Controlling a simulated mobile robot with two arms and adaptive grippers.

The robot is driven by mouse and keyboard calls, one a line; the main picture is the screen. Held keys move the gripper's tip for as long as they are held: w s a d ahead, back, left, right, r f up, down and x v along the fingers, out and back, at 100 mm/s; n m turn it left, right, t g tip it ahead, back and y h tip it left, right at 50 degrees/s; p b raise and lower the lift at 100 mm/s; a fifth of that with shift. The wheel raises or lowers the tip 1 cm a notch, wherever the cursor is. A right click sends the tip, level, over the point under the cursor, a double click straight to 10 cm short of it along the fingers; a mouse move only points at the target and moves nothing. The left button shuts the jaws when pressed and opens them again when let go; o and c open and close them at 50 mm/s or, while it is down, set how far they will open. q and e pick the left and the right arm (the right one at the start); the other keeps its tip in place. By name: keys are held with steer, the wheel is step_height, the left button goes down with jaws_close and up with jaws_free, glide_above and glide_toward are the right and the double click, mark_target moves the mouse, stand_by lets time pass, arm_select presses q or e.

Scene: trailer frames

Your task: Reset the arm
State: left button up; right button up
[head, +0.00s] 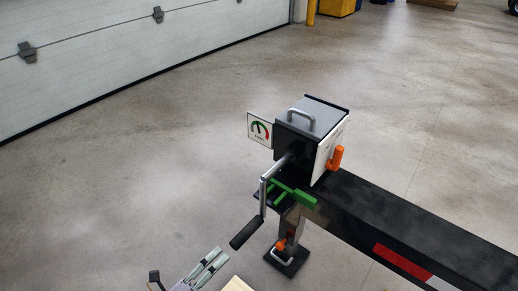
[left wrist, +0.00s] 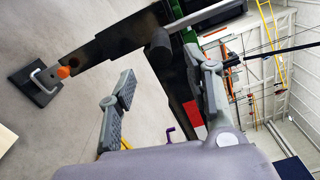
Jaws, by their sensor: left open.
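My left gripper (head: 215,260) is at the bottom of the head view, left of the trailer jack, open and empty. In the left wrist view its two fingers (left wrist: 165,88) stand wide apart with nothing between the pads. The crank (head: 263,195), a silver rod with a black grip (head: 246,232), hangs from the front of the black box (head: 297,138). The gripper is below and left of the grip, apart from it in the head view. The black grip also shows beyond the fingers in the left wrist view (left wrist: 158,48). My right gripper is not in view.
The black trailer beam (head: 400,222) runs to the lower right. The jack leg stands on a black foot plate (head: 286,262) with an orange part. A green lever (head: 292,192) is under the box. A gauge sign (head: 260,130) sticks out left. Floor at left is clear.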

arm_select(q)
steer(key=w+a+f+n+g+y, duration=0.1)
steer(key=w+a+f+n+y, duration=0.1)
steer(key=a+f+n+y, duration=1)
steer(key=s+d+f+n+g, duration=0.2)
steer(key=s+f+n+g, duration=0.4)
steer(key=s+n, duration=0.4)
steer(key=s+f+n+g+p, duration=0.1)
steer(key=s+f+g+p, duration=0.2)
steer(key=s+p, duration=0.5)
steer(key=s+a+f+n+g+h+p, duration=0.1)
steer(key=s+f+n+g+p, duration=0.1)
steer(key=s+p, duration=0.7)
steer(key=s+f+g, duration=0.1)
steer(key=s, duration=0.6)
steer(key=shift+s+a+f+p, duration=0.3)
steer(key=shift+f, duration=0.05)
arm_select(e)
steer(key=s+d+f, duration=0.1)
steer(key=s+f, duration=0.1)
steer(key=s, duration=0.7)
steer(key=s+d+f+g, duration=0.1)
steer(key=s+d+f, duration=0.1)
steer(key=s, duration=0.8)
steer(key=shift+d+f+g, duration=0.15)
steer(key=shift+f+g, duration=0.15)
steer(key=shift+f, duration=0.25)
